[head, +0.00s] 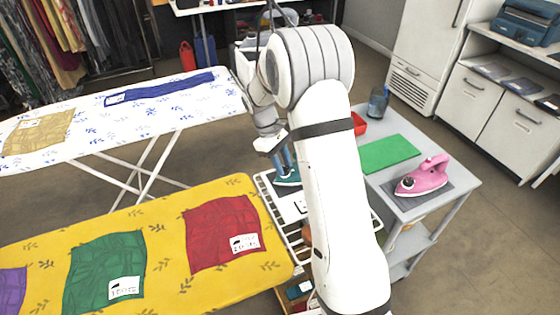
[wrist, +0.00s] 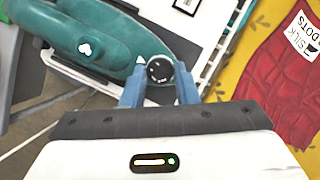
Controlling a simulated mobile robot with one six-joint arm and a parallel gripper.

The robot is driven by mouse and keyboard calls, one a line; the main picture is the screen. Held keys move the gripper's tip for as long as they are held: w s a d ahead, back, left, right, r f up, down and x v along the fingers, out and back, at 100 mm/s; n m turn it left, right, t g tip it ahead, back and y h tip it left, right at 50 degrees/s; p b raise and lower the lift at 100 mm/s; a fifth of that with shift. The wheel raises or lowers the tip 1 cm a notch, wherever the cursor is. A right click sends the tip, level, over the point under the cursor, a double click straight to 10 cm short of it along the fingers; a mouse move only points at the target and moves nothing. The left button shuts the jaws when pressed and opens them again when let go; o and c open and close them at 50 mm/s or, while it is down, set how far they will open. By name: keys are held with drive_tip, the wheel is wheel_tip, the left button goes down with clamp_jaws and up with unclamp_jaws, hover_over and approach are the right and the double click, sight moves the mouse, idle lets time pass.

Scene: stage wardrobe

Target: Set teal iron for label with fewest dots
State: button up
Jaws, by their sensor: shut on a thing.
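The teal iron (head: 287,178) sits on the white wire rest at the right end of the yellow ironing board (head: 165,205), partly hidden by my arm. In the wrist view the iron (wrist: 60,30) fills the upper left, with a white pointer mark beside its round black dial (wrist: 160,70). My gripper (wrist: 160,82) is shut on the dial, one blue finger on each side. White marks show on the dial, too small to read. The red cloth (head: 223,232), green cloth (head: 105,270) and purple cloth (head: 11,290) lie on the yellow board. The red cloth's label (wrist: 304,35) reads "SILK" and "DOTS"; its dots cannot be counted.
A white ironing board (head: 195,105) behind holds a tan cloth (head: 38,132) and a blue cloth (head: 160,88). Floor is clear at far right.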

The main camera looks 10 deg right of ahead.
drive_tip(key=shift+d+m+g+y, duration=0.1)
drive_tip(key=shift+m+g+y, duration=0.2)
drive_tip(key=shift+m, duration=0.8)
drive_tip(key=o, duration=1)
drive_tip(key=shift+w+r, duration=0.1)
drive_tip(key=v, duration=0.7)
drive_tip(key=shift+r, duration=0.3)
drive_tip(key=shift+r, duration=0.1)
